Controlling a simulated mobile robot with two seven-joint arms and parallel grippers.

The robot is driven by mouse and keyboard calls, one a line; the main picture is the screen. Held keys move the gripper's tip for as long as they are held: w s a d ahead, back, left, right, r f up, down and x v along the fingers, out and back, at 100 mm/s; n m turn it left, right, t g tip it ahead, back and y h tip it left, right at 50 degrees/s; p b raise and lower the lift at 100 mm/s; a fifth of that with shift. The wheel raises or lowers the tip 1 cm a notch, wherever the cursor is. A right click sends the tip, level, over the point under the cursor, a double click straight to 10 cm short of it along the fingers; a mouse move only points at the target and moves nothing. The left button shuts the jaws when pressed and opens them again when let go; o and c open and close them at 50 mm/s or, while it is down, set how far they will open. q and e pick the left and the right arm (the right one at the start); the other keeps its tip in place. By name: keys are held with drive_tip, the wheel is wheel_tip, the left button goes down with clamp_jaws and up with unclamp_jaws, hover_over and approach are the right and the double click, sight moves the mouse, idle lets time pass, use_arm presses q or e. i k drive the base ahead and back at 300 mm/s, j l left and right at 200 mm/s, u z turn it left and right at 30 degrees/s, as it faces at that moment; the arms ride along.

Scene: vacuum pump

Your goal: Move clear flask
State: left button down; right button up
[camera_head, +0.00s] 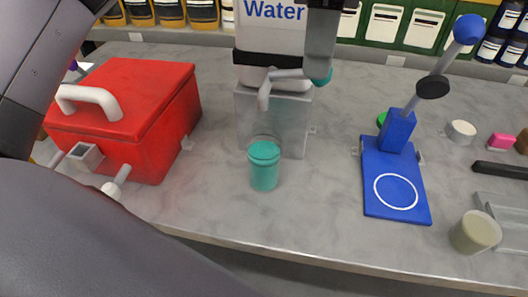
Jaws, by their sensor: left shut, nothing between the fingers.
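My right gripper is out of view.
A red box (155,105) with a white handle stands at left. A blue-based lever device (397,190) stands right of the flask. A pale cup (474,232) is near the front right. Labelled containers line the back. Counter between flask and blue base is free.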

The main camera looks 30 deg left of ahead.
sight(263, 144)
drive_tip(key=k, duration=1)
